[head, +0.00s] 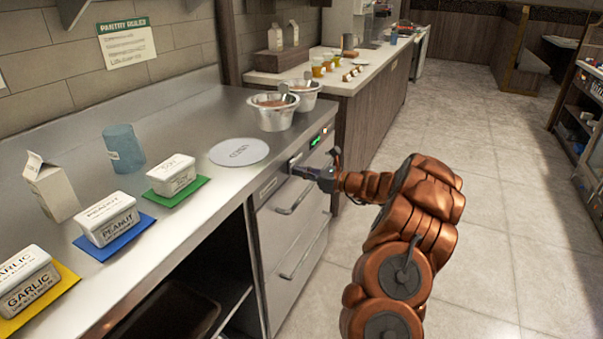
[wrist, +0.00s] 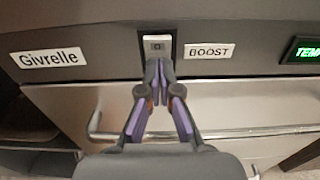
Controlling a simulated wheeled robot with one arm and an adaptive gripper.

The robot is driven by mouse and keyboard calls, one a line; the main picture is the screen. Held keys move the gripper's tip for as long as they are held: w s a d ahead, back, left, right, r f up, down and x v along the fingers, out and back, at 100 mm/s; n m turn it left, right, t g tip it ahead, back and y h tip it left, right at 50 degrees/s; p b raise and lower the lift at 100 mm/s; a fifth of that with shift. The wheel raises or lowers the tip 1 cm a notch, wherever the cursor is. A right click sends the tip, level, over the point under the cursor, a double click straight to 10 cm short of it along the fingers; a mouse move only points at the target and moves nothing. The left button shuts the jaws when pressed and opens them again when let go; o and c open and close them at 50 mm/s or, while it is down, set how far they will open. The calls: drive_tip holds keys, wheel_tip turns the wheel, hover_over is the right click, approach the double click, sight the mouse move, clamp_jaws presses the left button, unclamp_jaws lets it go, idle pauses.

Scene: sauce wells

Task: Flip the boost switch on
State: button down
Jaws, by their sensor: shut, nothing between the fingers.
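The boost switch (wrist: 157,44) is a small pale rocker in a dark frame, left of the white BOOST label (wrist: 210,51) in the wrist view. My gripper (wrist: 158,66) is shut and empty, its fingertips together at the lower edge of the switch. They cover the frame's lower part, and I cannot tell whether they touch it. The rocker's upper part shows a small mark, too blurred to read. In the head view my gripper (head: 298,166) is at the front panel of the steel drawer unit (head: 290,238), hiding the switch.
A Givrelle label (wrist: 49,58) is left of the switch and a green display (wrist: 303,52) right. A drawer handle (wrist: 95,125) runs below. The counter holds a round white mat (head: 239,152), steel bowls (head: 273,117) and labelled tubs (head: 171,175). Floor at right is clear.

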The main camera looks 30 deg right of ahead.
idle(0.3)
drive_tip(key=shift+s+p, duration=0.35)
drive_tip(key=f+v, duration=0.2)
drive_tip(key=v, duration=1.1)
drive_tip(key=shift+d+p, duration=0.25)
drive_tip(key=shift+p, duration=0.15)
drive_tip(key=shift+a, duration=0.1)
